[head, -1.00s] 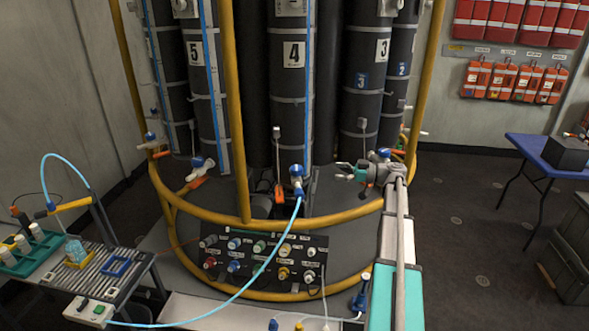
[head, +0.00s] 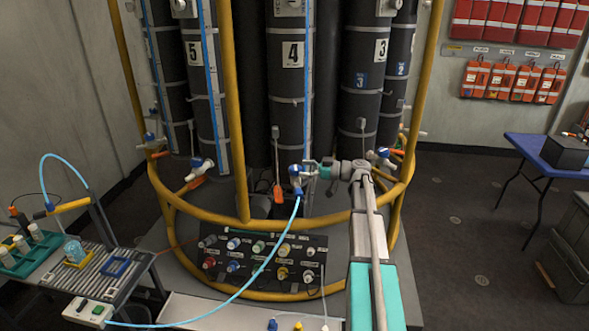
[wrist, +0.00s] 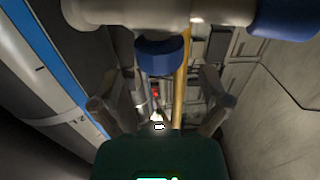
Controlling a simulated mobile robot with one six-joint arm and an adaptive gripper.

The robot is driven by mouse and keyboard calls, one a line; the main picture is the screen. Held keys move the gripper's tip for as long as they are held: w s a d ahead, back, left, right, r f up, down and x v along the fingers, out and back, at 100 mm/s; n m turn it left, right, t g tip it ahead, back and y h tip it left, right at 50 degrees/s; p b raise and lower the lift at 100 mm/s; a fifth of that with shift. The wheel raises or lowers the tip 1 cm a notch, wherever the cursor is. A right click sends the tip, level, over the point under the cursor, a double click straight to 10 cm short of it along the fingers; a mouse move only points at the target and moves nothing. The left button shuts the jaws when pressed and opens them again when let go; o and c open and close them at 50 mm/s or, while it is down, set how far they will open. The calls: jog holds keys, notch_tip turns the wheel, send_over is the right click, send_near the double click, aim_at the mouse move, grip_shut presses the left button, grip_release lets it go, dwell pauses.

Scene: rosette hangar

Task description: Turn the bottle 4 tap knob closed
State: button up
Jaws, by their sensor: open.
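Bottle 4 (head: 293,90) is the dark cylinder with a white number plate in the middle of the rack. Its tap (head: 297,180) has a pale body, a blue knob (head: 295,170) and a light blue hose at its lower end. My gripper (head: 311,169) is open at the right side of the tap, its fingertips beside the knob. In the wrist view a blue round piece (wrist: 161,56) on the pale tap body (wrist: 160,12) lies ahead of and between the spread fingers. Another blue part (wrist: 283,18) sits at the tap's right end. I cannot tell whether the fingers touch the knob.
A yellow rail (head: 330,219) curves in front of the bottles, below my arm. A valve panel (head: 265,262) stands below it. The blue hose (head: 262,268) runs down to the left bench. An orange-handled item (head: 278,190) hangs left of the tap. Another tap (head: 383,156) is at the right.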

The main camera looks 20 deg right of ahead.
jog(key=shift+x, duration=1.35)
jog(key=c, duration=1.2)
jog(key=shift+o, duration=0.2)
